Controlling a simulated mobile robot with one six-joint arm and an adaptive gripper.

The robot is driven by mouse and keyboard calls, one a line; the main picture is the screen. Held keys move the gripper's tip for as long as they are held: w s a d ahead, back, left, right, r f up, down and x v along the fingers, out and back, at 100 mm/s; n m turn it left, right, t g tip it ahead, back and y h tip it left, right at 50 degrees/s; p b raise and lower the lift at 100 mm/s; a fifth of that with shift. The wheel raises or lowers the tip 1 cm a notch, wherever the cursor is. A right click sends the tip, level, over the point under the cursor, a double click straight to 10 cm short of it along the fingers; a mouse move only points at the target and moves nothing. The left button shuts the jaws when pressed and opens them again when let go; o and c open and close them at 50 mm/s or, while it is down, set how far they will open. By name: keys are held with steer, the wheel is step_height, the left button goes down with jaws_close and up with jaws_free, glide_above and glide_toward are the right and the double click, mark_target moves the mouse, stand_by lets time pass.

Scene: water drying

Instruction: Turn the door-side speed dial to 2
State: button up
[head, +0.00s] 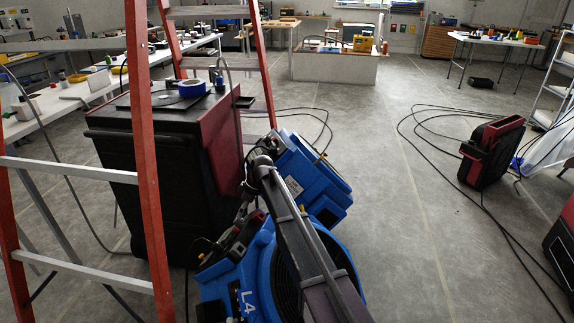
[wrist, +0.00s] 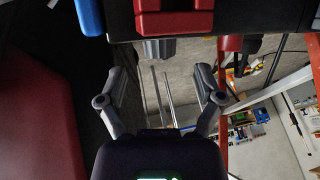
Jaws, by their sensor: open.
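Two blue air blowers stand on the floor in the head view, a near one (head: 240,284) marked L4 and one behind it (head: 312,180). My arm crosses in front of them, and my gripper is not clear there. In the wrist view my gripper (wrist: 160,76) is open and empty, its two fingers spread wide. A grey ribbed knob (wrist: 158,50), which looks like a dial, sits just beyond and between the fingertips, apart from both. A red block (wrist: 174,18) is beside it on a dark panel. The dial's setting and numbers cannot be read.
A black cabinet (head: 150,190) with a dark red side stands left of the blowers. An orange ladder (head: 146,150) stands close in front. Black cables (head: 455,170) lie on the floor at right, by a dark red machine (head: 490,152). The middle floor is clear.

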steer(key=p+v, duration=0.7)
steer(key=v, duration=0.2)
steer(key=shift+p, duration=0.3)
steer(key=s+d+r+m+h+p, duration=0.1)
steer(key=s+d+r+m+p, duration=0.4)
steer(key=d+r+p, duration=0.7)
steer(key=shift+s+r+t+p, duration=0.15)
steer(key=shift+s+t+p, duration=0.25)
steer(key=shift+s+p, duration=0.4)
steer(key=shift+s, duration=0.15)
steer(key=s+d+m+h, duration=0.3)
steer(key=s+d+m, duration=0.8)
steer(key=s+d, duration=0.7)
steer(key=shift+s+d+f+t+h, duration=0.2)
steer(key=shift+d+f+t+h, duration=0.15)
steer(key=shift+d, duration=0.45)
